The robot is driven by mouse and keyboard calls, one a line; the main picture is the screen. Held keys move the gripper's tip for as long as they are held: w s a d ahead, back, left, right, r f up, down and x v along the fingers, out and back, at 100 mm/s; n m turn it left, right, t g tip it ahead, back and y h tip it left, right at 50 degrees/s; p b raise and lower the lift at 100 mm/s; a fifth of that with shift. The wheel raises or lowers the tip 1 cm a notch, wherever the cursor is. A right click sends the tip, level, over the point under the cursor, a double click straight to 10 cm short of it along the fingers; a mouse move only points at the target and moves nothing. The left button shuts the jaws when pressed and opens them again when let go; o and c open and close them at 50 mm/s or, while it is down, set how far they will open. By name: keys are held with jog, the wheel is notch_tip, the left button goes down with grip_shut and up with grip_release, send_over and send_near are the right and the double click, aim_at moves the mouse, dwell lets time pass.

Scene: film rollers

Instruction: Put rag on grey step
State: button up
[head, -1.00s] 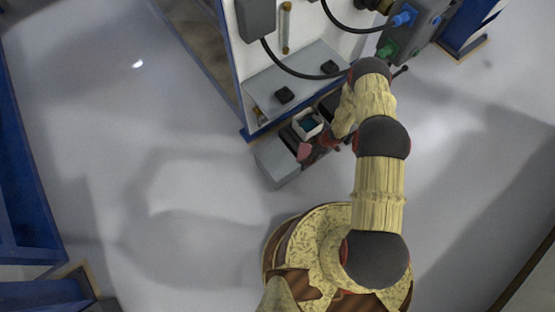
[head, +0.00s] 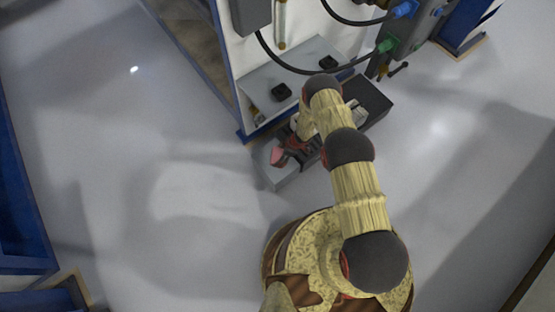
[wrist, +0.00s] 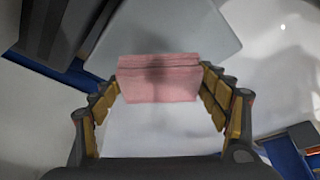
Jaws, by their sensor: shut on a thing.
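The rag (wrist: 158,80) is a pink folded cloth between the two finger pads of my gripper (wrist: 160,88) in the wrist view. My gripper is shut on it from both sides. In the head view the rag (head: 277,157) shows as a small pink patch at the end of my gripper (head: 284,154), over the light grey step (head: 280,180). The step's pale flat top (wrist: 185,25) also shows beyond the rag in the wrist view. I cannot tell how high the rag is above it. My arm hides part of the step's right side.
A dark box (head: 372,100) stands to the right of my wrist. A blue-edged machine (head: 290,95) with a grey ledge and black knobs stands behind the step. Cables hang above the ledge. The floor (head: 190,200) to the left is clear.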

aim_at(277, 158)
jog(key=shift+w+a+f, duration=0.1)
jog(key=shift+a+f, duration=0.1)
jog(key=shift+w+a+f+b, duration=0.15)
jog(key=shift+f+b, duration=0.25)
jog(key=shift+f, duration=0.5)
jog(key=shift+s+a+f+b, duration=0.1)
jog(key=shift+f+b, duration=0.3)
jog(key=shift+f, duration=0.5)
jog(key=shift+f, duration=0.15)
jog(key=o, duration=1.1)
jog(key=shift+o, duration=0.2)
jog(key=p+v, duration=0.4)
jog(key=v, duration=0.8)
jog(key=shift+p, duration=0.3)
jog(key=shift+a, duration=0.1)
